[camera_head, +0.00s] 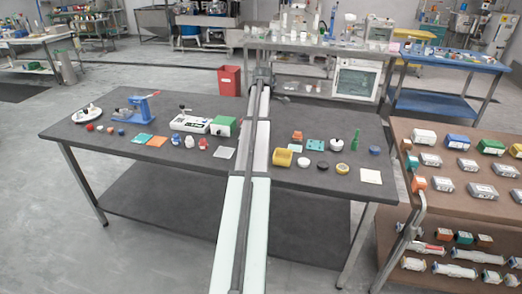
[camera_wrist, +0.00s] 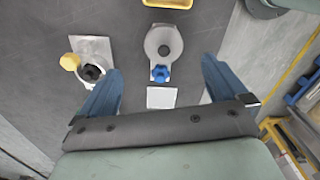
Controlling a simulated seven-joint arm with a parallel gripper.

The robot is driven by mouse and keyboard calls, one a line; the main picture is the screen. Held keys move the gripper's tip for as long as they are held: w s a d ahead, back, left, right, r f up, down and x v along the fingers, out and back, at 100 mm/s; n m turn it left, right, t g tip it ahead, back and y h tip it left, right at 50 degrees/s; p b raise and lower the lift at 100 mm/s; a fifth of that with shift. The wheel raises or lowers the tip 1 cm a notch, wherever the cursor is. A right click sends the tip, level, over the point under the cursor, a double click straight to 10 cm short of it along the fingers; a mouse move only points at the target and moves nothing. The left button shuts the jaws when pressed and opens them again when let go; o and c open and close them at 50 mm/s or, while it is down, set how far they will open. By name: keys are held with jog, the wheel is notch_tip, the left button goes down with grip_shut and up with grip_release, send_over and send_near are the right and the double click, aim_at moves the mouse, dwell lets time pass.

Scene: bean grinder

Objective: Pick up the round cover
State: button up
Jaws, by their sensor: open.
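My gripper (camera_wrist: 162,66) shows in the wrist view with its two blue fingers spread apart and nothing between them in contact. I cannot tell for certain whether this round piece is the round cover. In the head view, a black round piece (camera_head: 323,166) and a pale round piece (camera_head: 341,168) lie on the right part of the dark table. My gripper is not recognisable there.
A white square (camera_wrist: 161,97) lies nearer. In the head view, the dark table (camera_head: 75,128) also bears a blue device (camera_head: 133,110) and a yellow container (camera_head: 282,157).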

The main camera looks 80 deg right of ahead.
notch_tip(320, 180, down, 4)
jog(key=shift+r, duration=0.15)
jog(key=shift+w+a+f, duration=0.1)
jog(key=shift+a+f, duration=0.1)
jog(key=shift+f, duration=0.9)
jog(key=shift+w+a+f, duration=0.1)
jog(key=shift+a+f, duration=0.1)
jog(key=shift+f, duration=1.4)
jog(key=c, duration=1.2)
